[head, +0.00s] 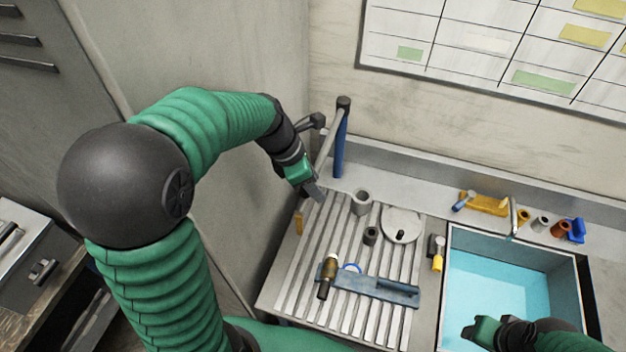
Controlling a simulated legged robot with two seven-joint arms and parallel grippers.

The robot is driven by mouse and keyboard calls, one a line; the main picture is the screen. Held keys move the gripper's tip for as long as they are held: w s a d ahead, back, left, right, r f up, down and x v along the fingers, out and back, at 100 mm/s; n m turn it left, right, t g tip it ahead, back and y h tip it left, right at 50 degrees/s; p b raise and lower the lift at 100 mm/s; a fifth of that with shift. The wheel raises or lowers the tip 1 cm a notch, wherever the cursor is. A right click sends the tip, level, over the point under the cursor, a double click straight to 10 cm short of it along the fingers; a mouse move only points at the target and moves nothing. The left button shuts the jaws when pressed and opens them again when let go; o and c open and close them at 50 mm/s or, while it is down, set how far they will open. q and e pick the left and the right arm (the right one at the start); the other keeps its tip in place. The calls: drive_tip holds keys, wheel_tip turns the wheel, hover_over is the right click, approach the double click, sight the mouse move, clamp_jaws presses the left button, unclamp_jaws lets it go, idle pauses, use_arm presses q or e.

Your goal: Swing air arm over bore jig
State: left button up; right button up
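The air arm stands at the back of the slatted bench: a blue post (341,145) with a dark cap and a grey bar (326,150) sloping down to the left. My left gripper (316,192) is at the bar's lower end, fingers pointing down; the bar's end is hidden behind it. I cannot tell whether the fingers are shut on it. A grey hollow cylinder (360,203), possibly the bore jig, stands upright on the slats to the gripper's right, apart from it. My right gripper (478,333) is low at the right, over the basin's front edge; its fingers are unclear.
A round pale plate (401,225) and a small dark ring (370,236) sit on the slats (300,285). A blue bar (380,287) with a brass-and-black tool (327,277) lies in front. A water-filled basin (447,270) is at right, with small coloured parts on the ledge behind.

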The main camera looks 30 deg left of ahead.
use_arm(q)
drive_tip(key=shift+s+d+r, duration=0.1)
drive_tip(key=shift+s, duration=0.05)
drive_tip(key=shift+c, duration=0.4)
drive_tip(key=shift+s+d, duration=0.1)
drive_tip(key=shift+c, duration=2.4)
drive_tip(key=shift+a, duration=0.65)
clamp_jaws()
use_arm(e)
drive_tip(key=shift+s+a, duration=0.1)
drive_tip(key=shift+s, duration=0.1)
use_arm(q)
drive_tip(key=shift+d, duration=0.2)
drive_tip(key=shift+a, duration=0.1)
